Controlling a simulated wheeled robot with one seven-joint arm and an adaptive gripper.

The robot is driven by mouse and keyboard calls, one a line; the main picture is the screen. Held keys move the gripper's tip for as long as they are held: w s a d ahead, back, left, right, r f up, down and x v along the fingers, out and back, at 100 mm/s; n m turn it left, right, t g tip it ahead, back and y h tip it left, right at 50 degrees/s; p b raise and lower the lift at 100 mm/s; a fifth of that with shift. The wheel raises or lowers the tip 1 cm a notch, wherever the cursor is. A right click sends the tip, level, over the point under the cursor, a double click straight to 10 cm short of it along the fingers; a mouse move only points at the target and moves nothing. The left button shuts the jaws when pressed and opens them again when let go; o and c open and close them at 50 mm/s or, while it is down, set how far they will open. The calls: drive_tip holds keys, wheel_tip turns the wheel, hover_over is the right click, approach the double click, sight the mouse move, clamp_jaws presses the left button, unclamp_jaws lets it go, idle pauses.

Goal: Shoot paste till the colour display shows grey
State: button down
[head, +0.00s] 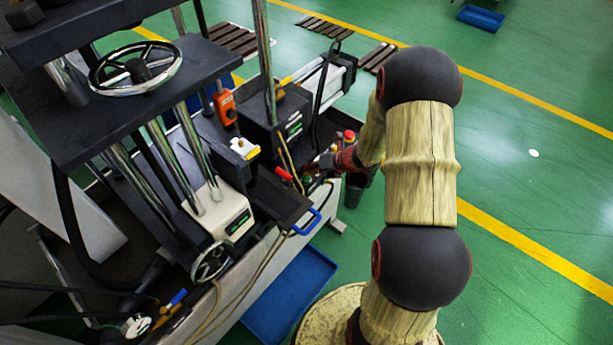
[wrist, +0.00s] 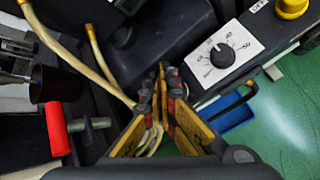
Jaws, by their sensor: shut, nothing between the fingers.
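My gripper (wrist: 162,72) is shut and empty, its yellow and dark fingers together in the middle of the wrist view. A white plate with a black dial (wrist: 221,54) is to the right of the fingertips, apart from them. A yellow button (wrist: 292,8) is at the top right corner beyond the dial. A red handle (wrist: 58,128) on a metal stem is to the left of the fingers. In the head view, small screens with green marks (head: 294,126) (head: 240,222) show on the machine; I cannot tell which is the colour display or read its colour. No paste can be made out.
Beige hoses (wrist: 85,65) run close to the left of my fingers. A handwheel (head: 136,68) and steel columns stand on the machine at left. A blue tray (head: 288,296) lies on the floor beside it.

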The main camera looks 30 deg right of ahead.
sight(308, 177)
drive_tip(key=shift+r+p, duration=1.8)
drive_tip(key=shift+r, duration=0.6)
drive_tip(key=s+a+r+n+g+b, duration=0.1)
drive_tip(key=s+a+r+n+b, duration=0.15)
drive_tip(key=a+r+n, duration=0.35)
drive_tip(key=s+a+r+n+g+y+b, duration=0.1)
drive_tip(key=s+a+r+n, duration=0.4)
drive_tip(key=n, duration=0.3)
drive_tip(key=s+a+r+n+g+b, duration=0.1)
drive_tip(key=s+a+r+n, duration=0.1)
drive_tip(key=a+r+n, duration=0.4)
drive_tip(key=s+r+n+h+b, duration=0.2)
drive_tip(key=s+n, duration=0.7)
drive_tip(key=n, duration=0.1)
drive_tip(key=s+r+n+h+b, duration=0.2)
drive_tip(key=s+r+n+h, duration=0.1)
drive_tip(key=s+n, duration=0.6)
drive_tip(key=shift+s+a+n+b, duration=0.15)
drive_tip(key=shift+s+n+b, duration=0.05)
drive_tip(key=shift+n+b, duration=0.2)
